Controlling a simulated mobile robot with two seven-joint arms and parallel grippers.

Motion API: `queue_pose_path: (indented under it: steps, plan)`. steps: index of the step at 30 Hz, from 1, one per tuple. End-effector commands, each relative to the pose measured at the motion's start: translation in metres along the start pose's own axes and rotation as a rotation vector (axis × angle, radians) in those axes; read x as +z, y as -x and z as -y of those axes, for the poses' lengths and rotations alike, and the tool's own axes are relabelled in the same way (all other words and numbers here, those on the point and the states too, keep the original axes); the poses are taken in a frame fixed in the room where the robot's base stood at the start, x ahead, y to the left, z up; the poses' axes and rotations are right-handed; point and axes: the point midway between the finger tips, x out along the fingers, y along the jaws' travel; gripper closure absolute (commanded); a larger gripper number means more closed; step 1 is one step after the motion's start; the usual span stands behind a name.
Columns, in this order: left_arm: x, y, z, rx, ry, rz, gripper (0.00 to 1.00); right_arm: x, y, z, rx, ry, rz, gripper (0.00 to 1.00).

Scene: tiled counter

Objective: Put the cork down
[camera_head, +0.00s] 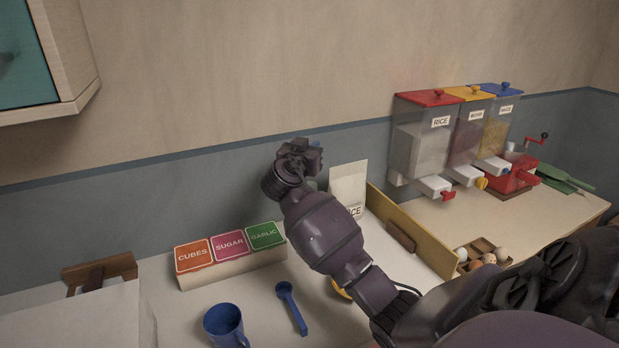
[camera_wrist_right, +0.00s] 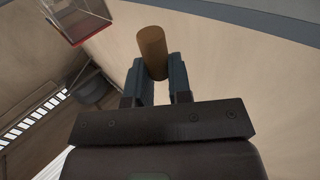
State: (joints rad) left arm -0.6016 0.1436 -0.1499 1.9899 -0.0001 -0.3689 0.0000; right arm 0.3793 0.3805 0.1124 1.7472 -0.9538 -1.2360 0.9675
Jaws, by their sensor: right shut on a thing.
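The cork (camera_wrist_right: 153,50) is a brown cylinder in the right wrist view, held between the two fingers of my right gripper (camera_wrist_right: 158,78). In the head view my right gripper (camera_head: 301,152) is raised in front of the back wall, above the counter, and the cork is hidden there. The right arm reaches across the middle of the picture. My left gripper does not show in either view.
On the counter (camera_head: 180,310) are a blue mug (camera_head: 222,325), a blue spoon (camera_head: 290,307) and a block labelled cubes, sugar and garlic (camera_head: 230,262). A white RICE bag (camera_head: 348,185), a wooden board (camera_head: 410,230), an egg tray (camera_head: 480,246) and dispensers (camera_head: 425,145) stand to the right.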

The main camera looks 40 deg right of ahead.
Motion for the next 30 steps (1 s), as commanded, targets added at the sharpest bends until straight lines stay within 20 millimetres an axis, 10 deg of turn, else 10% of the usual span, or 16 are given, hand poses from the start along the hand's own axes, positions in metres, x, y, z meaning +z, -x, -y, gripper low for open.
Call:
queue_pose_path:
  steps: [21,30]
  plan:
    - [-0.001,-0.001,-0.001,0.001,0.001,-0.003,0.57,0.081,0.0,0.0,0.0,0.003,0.001,1.0]
    - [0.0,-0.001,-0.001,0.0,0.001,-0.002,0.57,0.083,0.0,0.0,0.0,-0.001,-0.001,1.0]
